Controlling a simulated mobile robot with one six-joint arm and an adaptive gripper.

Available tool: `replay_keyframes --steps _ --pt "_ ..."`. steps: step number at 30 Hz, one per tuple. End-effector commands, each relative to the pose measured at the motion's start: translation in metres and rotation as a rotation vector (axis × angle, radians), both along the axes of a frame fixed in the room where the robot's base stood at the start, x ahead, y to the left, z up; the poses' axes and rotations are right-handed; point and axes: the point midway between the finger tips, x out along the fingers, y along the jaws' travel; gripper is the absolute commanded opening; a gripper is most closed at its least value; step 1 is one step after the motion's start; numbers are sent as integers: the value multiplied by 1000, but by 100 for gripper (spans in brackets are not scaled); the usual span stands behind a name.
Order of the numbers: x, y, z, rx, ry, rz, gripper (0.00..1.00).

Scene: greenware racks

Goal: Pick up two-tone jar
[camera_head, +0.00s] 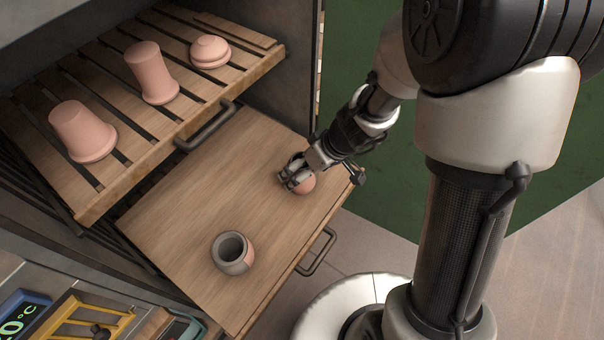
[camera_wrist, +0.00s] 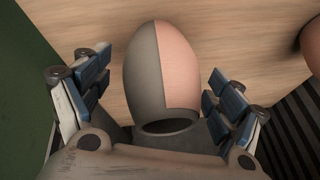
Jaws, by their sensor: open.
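A two-tone jar, grey on one half and pink on the other, fills the middle of the wrist view (camera_wrist: 160,70). Its dark mouth faces my gripper. In the head view the jar's pink side (camera_head: 306,184) shows, partly hidden by my gripper (camera_head: 297,174). In the wrist view my gripper (camera_wrist: 158,100) is open, with one finger on each side of the jar. I see gaps between the fingers and the jar. A second jar (camera_head: 232,254), grey with a pink side and an open mouth, stands nearer on the same wooden board.
The wooden board (camera_head: 190,215) is a pulled-out shelf with a handle (camera_head: 317,252). A slatted rack (camera_head: 195,105) above left holds pink pots (camera_head: 84,134), (camera_head: 151,72) and a small pink bowl (camera_head: 210,51). Bare board lies between the two jars.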

Motion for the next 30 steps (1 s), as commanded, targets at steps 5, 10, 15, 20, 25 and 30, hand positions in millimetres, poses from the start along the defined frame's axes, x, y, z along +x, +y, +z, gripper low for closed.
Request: replay_keyframes --steps 5,10,15,20,25,30 --pt "4 8 -21 0 0 0 86" --pt "5 9 -22 0 0 1 86" --pt "5 9 -21 0 0 1 81" --pt "5 9 -21 0 0 1 70" --pt "5 9 -21 1 -1 0 59" --pt "5 9 -21 0 0 0 48"
